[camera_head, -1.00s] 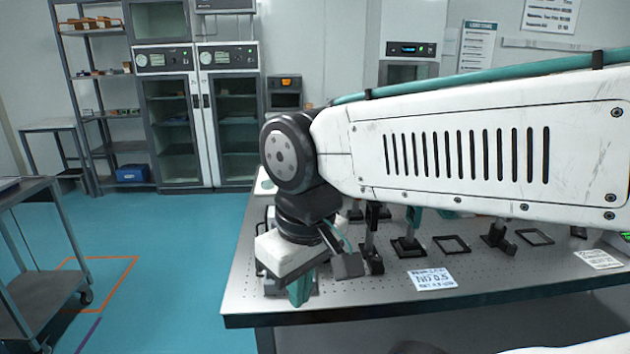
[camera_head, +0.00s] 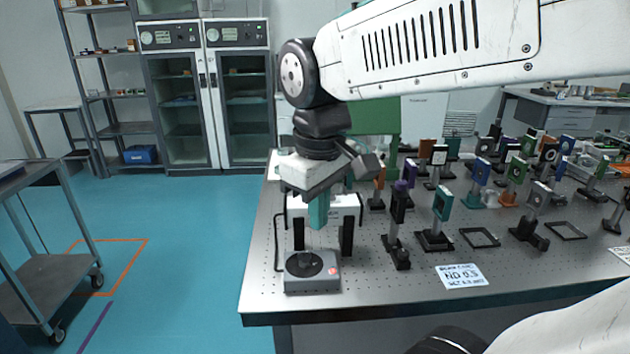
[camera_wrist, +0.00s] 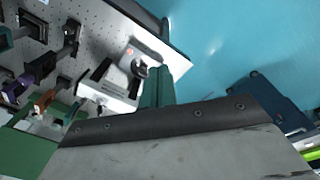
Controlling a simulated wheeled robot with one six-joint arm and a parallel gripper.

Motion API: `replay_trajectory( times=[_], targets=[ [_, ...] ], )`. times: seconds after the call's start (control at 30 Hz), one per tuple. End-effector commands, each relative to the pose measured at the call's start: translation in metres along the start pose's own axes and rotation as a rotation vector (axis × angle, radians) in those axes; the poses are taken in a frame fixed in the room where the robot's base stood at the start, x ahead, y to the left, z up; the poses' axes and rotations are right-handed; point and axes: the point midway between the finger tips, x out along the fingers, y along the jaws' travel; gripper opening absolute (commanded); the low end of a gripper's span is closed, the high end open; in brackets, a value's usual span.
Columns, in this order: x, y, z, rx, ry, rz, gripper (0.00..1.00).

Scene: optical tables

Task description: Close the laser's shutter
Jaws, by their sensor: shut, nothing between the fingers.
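My gripper (camera_head: 318,222), with teal fingers shut and empty, points down at the left end of the optical table. In the head view it hangs in front of a white box (camera_head: 345,208) on black legs and hides part of it. Below the fingertips is a grey unit (camera_head: 290,286) with a round black knob (camera_head: 304,264) and a small red mark. The fingers look apart from the knob. In the wrist view, the fingers (camera_wrist: 157,88) appear beside the white box (camera_wrist: 108,97) and the knob (camera_wrist: 139,68). I cannot tell which part is the laser's shutter.
Mounted optics, including a dark post mount (camera_head: 398,215) and a green-framed one (camera_head: 442,205), stand to the right. A white label card (camera_head: 461,276) lies near the table's front edge. A cart (camera_head: 45,270) stands on the floor at left.

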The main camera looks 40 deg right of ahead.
Motion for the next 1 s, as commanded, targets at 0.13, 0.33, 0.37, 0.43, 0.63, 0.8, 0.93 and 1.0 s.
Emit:
replay_trajectory(
  times=[0.13,0.33,0.37,0.43,0.63,0.8,0.93,1.0],
  targets=[
    [-0.013,0.045,-0.067,-0.216,-0.065,0.015,0.0],
    [-0.005,0.106,-0.143,-0.497,-0.144,0.012,0.0],
    [-0.003,0.114,-0.152,-0.531,-0.153,0.009,0.0],
    [0.004,0.131,-0.17,-0.603,-0.172,0.004,0.0],
    [0.016,0.157,-0.196,-0.72,-0.202,-0.008,0.0],
    [0.018,0.161,-0.2,-0.74,-0.206,-0.009,0.0],
    [0.018,0.16,-0.2,-0.74,-0.206,-0.009,0.0],
    [0.018,0.16,-0.2,-0.74,-0.206,-0.009,0.0]
  ],
)
